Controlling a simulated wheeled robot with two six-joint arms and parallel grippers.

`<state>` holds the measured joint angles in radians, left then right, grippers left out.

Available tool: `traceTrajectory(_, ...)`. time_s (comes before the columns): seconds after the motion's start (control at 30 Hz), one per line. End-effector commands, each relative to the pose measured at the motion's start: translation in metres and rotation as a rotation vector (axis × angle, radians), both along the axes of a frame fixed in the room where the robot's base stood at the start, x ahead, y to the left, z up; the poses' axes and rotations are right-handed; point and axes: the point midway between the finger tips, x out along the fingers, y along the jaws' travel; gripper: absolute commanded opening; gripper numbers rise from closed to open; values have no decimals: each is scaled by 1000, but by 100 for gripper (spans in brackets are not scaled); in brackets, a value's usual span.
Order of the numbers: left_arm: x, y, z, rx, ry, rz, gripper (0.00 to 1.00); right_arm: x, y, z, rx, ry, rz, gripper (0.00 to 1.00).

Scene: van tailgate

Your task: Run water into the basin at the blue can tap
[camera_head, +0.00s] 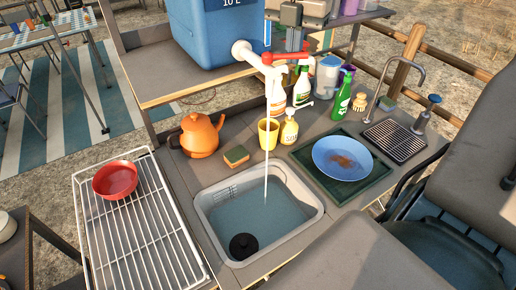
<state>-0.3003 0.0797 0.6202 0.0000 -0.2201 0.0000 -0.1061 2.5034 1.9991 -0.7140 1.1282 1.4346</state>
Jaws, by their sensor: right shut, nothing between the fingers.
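The blue can (215,35) stands on a raised shelf, its lower part in view. Its white tap (246,54) reaches out over the basin, with a red lever (285,58) on top. A thin stream of water (266,150) falls from the spout into the light grey basin (313,212). Water (250,213) lies in the basin, and a round black thing (243,246) is at its near end. My right gripper (293,42) is shut and empty, just above the red lever; I cannot tell whether it touches. My left gripper is not in view.
A red bowl (115,180) sits on a white wire rack (150,235) at left. An orange kettle (200,135), sponge (236,156), yellow cup (268,133) and soap bottle (289,128) stand behind the basin. A soiled blue plate (335,150) lies on a green tray (350,190) at right.

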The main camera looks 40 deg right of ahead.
Motion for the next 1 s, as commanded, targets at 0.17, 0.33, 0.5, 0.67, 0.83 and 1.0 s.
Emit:
traceTrajectory(0.17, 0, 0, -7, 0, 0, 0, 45, -8, 2, -1, 0, 0, 0, 0)
traceTrajectory(0.33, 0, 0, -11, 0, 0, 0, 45, -15, 4, -1, 0, -1, 0, 0)
traceTrajectory(0.5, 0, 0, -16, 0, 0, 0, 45, -23, 6, -1, 0, -1, 0, 0)
traceTrajectory(0.67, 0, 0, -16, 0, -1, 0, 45, -26, 7, 1, 0, 1, 0, 0)
traceTrajectory(0.83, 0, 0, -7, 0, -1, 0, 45, -25, 6, 14, -1, 0, -2, 0)
traceTrajectory(1.0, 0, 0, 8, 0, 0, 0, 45, -23, 6, 38, -2, 0, -1, 0)
